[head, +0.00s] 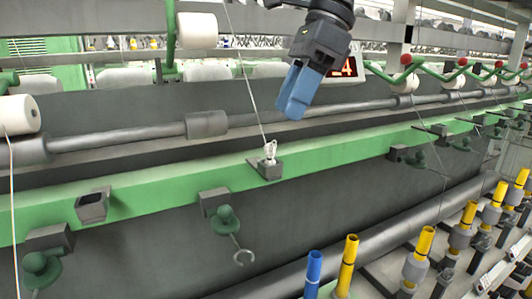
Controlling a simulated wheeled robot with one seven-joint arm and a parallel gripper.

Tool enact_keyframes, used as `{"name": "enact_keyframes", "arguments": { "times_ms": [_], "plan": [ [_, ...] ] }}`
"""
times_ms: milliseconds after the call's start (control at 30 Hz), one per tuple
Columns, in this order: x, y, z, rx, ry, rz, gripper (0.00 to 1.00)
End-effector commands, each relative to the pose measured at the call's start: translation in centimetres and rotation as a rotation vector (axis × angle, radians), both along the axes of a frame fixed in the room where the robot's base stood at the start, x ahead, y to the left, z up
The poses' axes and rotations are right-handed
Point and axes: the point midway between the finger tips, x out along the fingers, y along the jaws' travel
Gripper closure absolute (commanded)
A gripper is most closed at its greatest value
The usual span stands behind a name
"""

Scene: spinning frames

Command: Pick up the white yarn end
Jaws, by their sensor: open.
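The white yarn end (270,150) shows as a small white tuft at a dark square holder (267,169) on the green rail, in the middle of the head view. A thin white yarn runs from it up and to the left. My gripper (291,111) is above and slightly right of the tuft, with blue fingers pointing down. It is open and apart from the yarn, and nothing shows between its fingers. From this angle the fingers overlap, so the gap between them is hard to see.
The green rail (150,194) crosses the view, with another dark holder (93,205) and green hooks (224,217) along it. A grey roller bar (120,136) runs behind. A blue tube (313,272) and yellow tubes (347,262) stand at lower right. White bobbins (197,30) hang above.

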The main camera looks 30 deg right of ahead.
Motion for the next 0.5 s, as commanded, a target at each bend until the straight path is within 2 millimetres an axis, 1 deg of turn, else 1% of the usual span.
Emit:
{"name": "enact_keyframes", "arguments": {
  "times_ms": [33, 133, 433, 500],
  "plan": [
    [0.1, -0.6, 0.1, -0.020, -0.001, -0.008, 0.52],
    [0.2, -0.8, -0.2, -0.035, -0.002, -0.012, 0.52],
    [0.6, 0.5, -2.7, -0.032, -0.001, -0.010, 0.52],
    [0.8, 1.1, -3.4, -0.031, -0.001, -0.008, 0.52]
  ]
}}
